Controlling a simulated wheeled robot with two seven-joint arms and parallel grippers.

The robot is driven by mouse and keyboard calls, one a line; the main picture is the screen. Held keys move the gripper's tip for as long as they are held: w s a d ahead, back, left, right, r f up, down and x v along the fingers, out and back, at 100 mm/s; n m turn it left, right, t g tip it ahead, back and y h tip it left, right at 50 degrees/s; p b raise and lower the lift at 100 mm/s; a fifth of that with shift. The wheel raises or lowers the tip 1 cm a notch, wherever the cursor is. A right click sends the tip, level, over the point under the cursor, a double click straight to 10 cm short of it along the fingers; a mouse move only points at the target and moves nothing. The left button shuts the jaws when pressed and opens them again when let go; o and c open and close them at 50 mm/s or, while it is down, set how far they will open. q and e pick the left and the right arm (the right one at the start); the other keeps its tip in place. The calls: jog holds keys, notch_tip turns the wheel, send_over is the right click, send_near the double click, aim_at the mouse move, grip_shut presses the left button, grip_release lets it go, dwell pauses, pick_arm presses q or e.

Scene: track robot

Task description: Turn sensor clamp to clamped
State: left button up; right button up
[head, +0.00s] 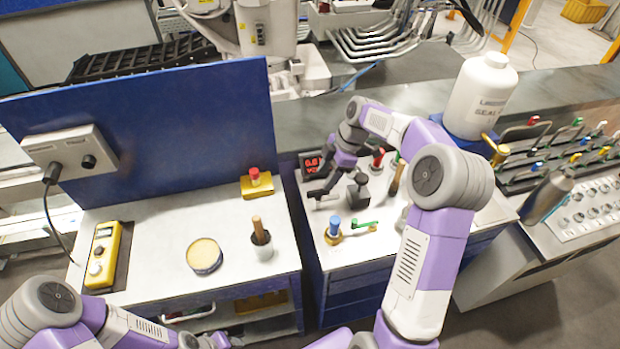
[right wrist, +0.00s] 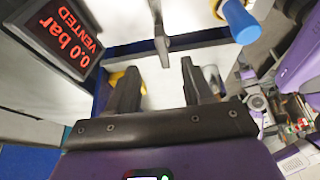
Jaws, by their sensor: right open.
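My right gripper (head: 327,182) is low over the right-hand bench, between the small red-lit display and a dark upright fitting (head: 357,190). In the right wrist view its two black fingers (right wrist: 158,82) stand apart with nothing held between them. A dark grey T-shaped lever (right wrist: 161,42), which looks like the sensor clamp's handle, lies just beyond the fingertips, roughly in line with the gap. I cannot tell its exact position or whether it touches a finger.
The display (right wrist: 62,38) reads 0.0 bar VENTED. A blue-knobbed brass valve (head: 334,230) and a green lever (head: 364,226) stand near the bench front. A red knob (head: 378,158) and a white bottle (head: 481,95) are farther back. The left bench holds a yellow device (head: 102,255).

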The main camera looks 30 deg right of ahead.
aim_at(320, 190)
jog(key=b+x, duration=0.1)
jog(key=x, duration=0.6)
jog(key=shift+s+a, duration=0.1)
jog(key=shift+s, duration=0.1)
jog(key=shift+c, duration=0.5)
grip_shut()
